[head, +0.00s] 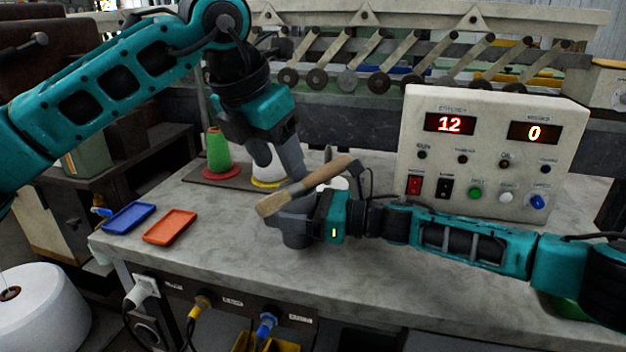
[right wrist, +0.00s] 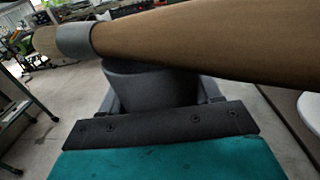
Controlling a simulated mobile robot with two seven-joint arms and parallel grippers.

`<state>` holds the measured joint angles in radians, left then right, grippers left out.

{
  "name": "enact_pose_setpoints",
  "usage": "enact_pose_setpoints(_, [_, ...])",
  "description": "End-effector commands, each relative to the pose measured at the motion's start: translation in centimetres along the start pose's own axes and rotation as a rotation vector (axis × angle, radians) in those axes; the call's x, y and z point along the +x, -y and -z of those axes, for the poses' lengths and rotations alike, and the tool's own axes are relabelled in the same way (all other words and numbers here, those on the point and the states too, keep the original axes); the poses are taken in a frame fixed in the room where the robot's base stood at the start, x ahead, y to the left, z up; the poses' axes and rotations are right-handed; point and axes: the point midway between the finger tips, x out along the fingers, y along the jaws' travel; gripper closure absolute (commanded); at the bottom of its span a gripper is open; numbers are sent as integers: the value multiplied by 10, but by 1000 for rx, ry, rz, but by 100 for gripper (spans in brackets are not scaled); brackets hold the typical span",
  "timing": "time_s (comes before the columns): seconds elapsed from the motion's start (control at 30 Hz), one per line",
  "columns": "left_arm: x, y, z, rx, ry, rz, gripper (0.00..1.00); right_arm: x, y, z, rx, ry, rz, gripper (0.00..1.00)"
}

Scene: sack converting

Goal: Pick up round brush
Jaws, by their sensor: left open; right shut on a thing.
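The round brush (head: 331,173) has a tan wooden handle and pale bristles at its left end. It lies tilted across my right gripper (head: 290,222), above the table, and my right gripper is shut on it. In the right wrist view the brush handle (right wrist: 200,42) crosses close over the grey fingers, with a grey band near its left end. The fingers' hold is partly hidden behind the handle. My left gripper (head: 277,165) is open and points down just behind the brush, one finger close to the handle. I cannot tell whether it touches.
A white control box (head: 490,150) stands at the table's right, showing 12 and 0. A blue tray (head: 129,217) and an orange tray (head: 170,227) lie at the left. A green cone (head: 218,151) stands behind. The table's front (head: 230,265) is clear.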

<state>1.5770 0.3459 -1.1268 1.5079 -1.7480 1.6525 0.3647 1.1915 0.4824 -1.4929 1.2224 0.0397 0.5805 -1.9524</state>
Motion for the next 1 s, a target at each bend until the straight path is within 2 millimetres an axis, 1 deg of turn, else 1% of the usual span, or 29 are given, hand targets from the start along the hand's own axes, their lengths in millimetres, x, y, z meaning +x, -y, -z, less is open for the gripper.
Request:
enact_pose_setpoints(0.17, [11,1,0,0,-1,2,40,0,0,1,0,-1,1,67])
enact_pose_setpoints(0.43, [50,2,-1,0,-2,2,40,0,0,0,0,-1,1,67])
enact_pose_setpoints(0.5, [54,2,-2,1,0,2,40,0,0,0,0,-1,1,67])
enact_pose_setpoints(0.7, [54,2,-2,1,1,1,41,0,0,1,0,-1,1,67])
enact_pose_setpoints(1.0, [54,2,-2,1,1,1,70,0,0,0,0,-1,1,67])
